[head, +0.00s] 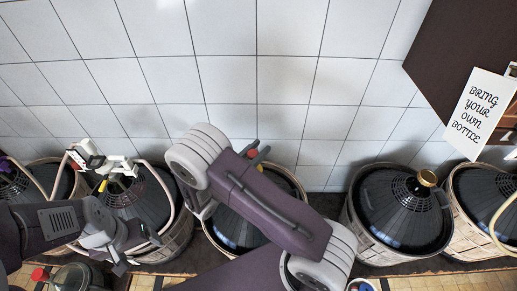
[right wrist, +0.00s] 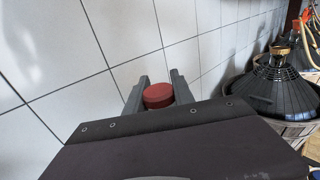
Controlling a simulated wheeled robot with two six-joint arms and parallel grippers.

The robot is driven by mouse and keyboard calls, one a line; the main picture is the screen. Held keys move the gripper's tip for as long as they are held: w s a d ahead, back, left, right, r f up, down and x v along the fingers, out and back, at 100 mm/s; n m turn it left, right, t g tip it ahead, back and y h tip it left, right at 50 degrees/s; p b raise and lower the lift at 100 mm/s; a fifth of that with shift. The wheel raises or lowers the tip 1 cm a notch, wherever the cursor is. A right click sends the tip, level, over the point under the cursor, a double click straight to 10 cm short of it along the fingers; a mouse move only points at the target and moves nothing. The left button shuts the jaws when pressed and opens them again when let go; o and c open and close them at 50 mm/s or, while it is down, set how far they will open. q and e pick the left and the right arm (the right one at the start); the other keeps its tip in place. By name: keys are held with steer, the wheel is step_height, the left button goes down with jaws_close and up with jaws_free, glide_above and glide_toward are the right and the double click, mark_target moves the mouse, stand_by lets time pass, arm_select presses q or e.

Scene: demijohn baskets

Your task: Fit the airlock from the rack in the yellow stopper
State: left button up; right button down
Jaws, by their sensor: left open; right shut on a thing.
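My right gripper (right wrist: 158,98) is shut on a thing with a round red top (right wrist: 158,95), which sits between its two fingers. In the head view the red top (head: 253,153) shows just past my right arm, above the middle demijohn (head: 228,228); the arm hides most of the gripper. A small yellow patch (head: 261,167) below the red top may be the yellow stopper; I cannot tell whether they touch. Another small yellow part (head: 103,185) is at the left demijohn (head: 130,197). My left gripper (head: 135,250) is open and empty in front of that demijohn.
A white device (head: 100,160) with a pale hose stands over the left demijohn. A right-hand demijohn (head: 400,220) has a gold-coloured top (head: 427,178). A red knob (head: 40,274) and a glass jar (head: 75,277) are at lower left. A tiled wall (head: 280,70) stands behind.

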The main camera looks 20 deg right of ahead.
steer(key=shift+f+b, duration=0.7)
steer(key=shift+f, duration=0.25)
steer(key=c, duration=1)
jaws_free()
steer(key=b+v, duration=0.3)
steer(key=v, duration=0.6)
steer(key=shift+b, duration=0.35)
